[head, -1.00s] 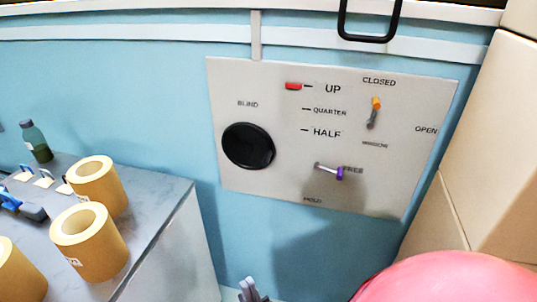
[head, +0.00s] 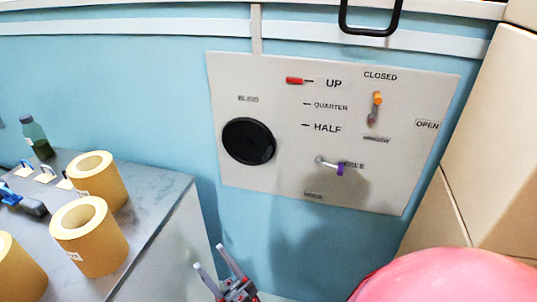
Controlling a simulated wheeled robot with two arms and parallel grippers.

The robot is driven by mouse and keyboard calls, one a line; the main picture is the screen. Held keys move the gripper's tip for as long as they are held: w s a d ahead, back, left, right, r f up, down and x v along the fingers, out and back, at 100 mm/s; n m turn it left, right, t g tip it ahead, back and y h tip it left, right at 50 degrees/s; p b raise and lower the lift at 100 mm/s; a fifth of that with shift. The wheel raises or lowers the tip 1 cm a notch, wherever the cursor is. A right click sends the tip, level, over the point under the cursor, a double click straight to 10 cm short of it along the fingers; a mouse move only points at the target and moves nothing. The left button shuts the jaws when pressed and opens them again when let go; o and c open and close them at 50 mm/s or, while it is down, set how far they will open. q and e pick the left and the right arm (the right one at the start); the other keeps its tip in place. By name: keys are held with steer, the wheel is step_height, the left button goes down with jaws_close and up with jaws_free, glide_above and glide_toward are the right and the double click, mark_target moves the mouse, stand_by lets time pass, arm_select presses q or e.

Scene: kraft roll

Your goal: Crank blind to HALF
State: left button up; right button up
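The grey control panel (head: 290,175) is on the blue wall. Its round black blind crank disc (head: 248,141) is at the left. The red blind marker (head: 295,80) is level with the UP mark, above QUARTER and HALF. A lever with a purple tip (head: 340,168) sits by the FREE label, with HOLD lower down. A lever with an orange tip (head: 377,98) is below CLOSED. My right gripper (head: 214,258) is below the panel at the bottom edge, fingers apart and empty, touching nothing. My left gripper is not in view.
A grey counter (head: 150,215) at the left holds several kraft rolls (head: 88,235), a green bottle (head: 36,138) and small blue-handled items. A black handle (head: 370,30) is above the panel. A rounded pink thing (head: 450,275) fills the lower right.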

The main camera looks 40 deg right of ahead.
steer(key=w+a+f+m+g+h+b, duration=0.1)
steer(key=w+f+g+h, duration=0.35)
steer(key=w, duration=0.65)
steer(key=w+a+f+m+g+h+b, duration=0.1)
steer(key=w+f+g+h+b, duration=0.15)
steer(key=w+h, duration=0.55)
steer(key=m+g+h+b, duration=0.2)
steer(key=m+g+h, duration=0.7)
steer(key=m+h, duration=0.7)
glide_toward(268, 154)
steer(key=p+x, duration=0.1)
steer(key=x, duration=0.2)
steer(key=p+x, duration=0.2)
steer(key=x, duration=0.1)
steer(key=p+x, duration=0.2)
steer(key=x, duration=0.2)
steer(key=shift+w+a+f, duration=0.1)
steer(key=shift+a+f, duration=0.05)
steer(key=shift+f, duration=0.25)
steer(key=shift+w+d+f+p, duration=0.1)
steer(key=shift+w+d+p, duration=0.2)
steer(key=shift+w+d, duration=0.2)
steer(key=shift+s, duration=0.1)
jaws_close()
